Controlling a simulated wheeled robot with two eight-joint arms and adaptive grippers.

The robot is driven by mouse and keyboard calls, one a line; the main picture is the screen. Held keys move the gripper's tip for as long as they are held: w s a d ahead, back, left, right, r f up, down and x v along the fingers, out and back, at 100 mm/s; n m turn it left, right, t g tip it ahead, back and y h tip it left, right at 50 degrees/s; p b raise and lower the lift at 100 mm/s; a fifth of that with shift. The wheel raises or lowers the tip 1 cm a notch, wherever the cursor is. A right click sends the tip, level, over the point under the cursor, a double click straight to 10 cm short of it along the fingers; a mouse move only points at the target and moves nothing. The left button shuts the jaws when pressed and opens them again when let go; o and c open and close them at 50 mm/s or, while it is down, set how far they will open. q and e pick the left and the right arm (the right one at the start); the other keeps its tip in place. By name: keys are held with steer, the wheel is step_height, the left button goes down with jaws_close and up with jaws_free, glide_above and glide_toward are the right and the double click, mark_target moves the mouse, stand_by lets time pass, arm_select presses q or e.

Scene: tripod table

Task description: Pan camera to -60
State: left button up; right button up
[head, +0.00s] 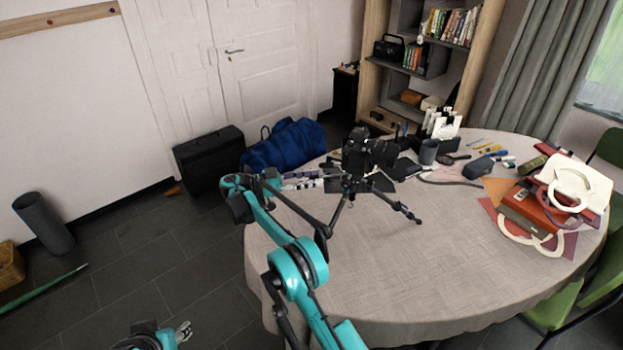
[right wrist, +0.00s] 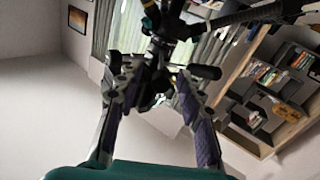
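A black camera (head: 366,152) sits on a small black tripod (head: 352,190) standing on the round table. The tripod's dark head and handle (right wrist: 205,72) show at the top of the right wrist view. My right gripper (head: 318,181) is just left of the tripod head, level with the part below the camera. In the right wrist view its two purple-padded fingers (right wrist: 152,78) are spread, with dark tripod parts between or just beyond their tips. I cannot tell whether they touch. My left gripper (head: 184,332) is low at the left, away from the table, small and partly cut off.
The table (head: 390,270) has a pale cloth, with free room at its front. Books (head: 532,208) and a white headphone-like item lie at its right. A grey cup (head: 428,152) and pens stand behind the tripod. A blue bag (head: 285,145) and black case (head: 208,158) lie beyond.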

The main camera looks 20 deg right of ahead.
steer(key=shift+r, duration=0.1)
step_height(320, 180, up, 10)
steer(key=shift+f, duration=0.1)
stand_by(0.3)
